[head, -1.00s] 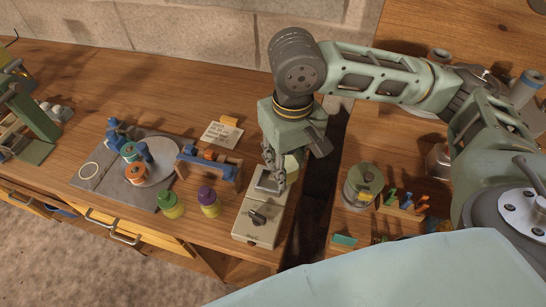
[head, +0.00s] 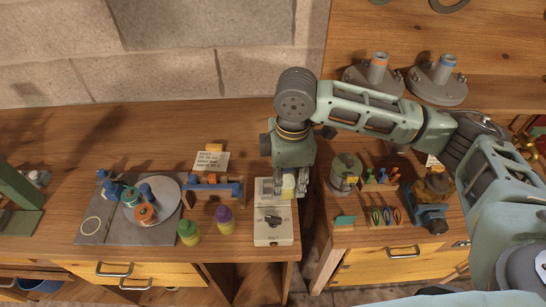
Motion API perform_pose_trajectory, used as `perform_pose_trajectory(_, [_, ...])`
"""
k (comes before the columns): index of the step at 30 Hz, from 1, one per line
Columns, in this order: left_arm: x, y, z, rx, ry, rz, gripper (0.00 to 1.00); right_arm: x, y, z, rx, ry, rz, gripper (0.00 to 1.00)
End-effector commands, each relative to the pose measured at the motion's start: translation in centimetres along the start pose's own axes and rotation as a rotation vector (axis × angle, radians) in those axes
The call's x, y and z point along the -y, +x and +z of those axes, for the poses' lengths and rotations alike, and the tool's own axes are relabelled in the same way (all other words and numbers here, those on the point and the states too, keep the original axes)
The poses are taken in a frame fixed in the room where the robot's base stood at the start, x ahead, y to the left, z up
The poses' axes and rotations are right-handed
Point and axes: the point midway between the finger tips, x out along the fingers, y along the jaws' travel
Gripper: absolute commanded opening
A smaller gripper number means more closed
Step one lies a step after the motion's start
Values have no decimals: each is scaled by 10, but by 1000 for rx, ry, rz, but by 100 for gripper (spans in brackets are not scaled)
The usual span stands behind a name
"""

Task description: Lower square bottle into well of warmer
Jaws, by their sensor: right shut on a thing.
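The warmer (head: 273,237) is a pale grey box with a dark knob on its front part, near the front edge of the bench. My right gripper (head: 288,182) points down there and is shut on the pale yellow square bottle (head: 289,188). The bottle appears upright over the back right of the warmer. I cannot tell whether its base is inside the well or above it. My left gripper is not in view.
A green-capped bottle (head: 188,232) and a purple-capped bottle (head: 223,219) stand left of the warmer. A blue rack (head: 233,190) and a card (head: 211,161) are behind them. A grey canister (head: 345,172) stands on the right bench, across a dark gap.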

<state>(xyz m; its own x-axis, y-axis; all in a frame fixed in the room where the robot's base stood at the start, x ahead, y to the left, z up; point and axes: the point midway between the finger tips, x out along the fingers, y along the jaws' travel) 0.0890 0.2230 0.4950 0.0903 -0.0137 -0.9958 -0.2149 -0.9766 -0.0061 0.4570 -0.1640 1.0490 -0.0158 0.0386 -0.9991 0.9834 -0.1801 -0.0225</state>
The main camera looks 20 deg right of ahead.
Motion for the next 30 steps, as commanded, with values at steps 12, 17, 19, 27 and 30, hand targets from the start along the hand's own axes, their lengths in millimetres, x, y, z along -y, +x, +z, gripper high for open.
perform_pose_trajectory(12, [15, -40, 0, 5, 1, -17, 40, -40, 4, -19, 16, -931, 0, 2])
perform_pose_trajectory(17, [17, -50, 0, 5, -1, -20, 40, -52, 8, -22, 30, -1228, -2, 2])
perform_pose_trajectory(19, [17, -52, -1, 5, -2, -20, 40, -56, 10, -23, 34, -1322, -4, 2])
perform_pose_trajectory(27, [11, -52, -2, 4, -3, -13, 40, -61, 16, -24, 43, -1479, -7, 2])
perform_pose_trajectory(30, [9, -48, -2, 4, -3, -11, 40, -61, 20, -24, 43, -1482, -7, 2])
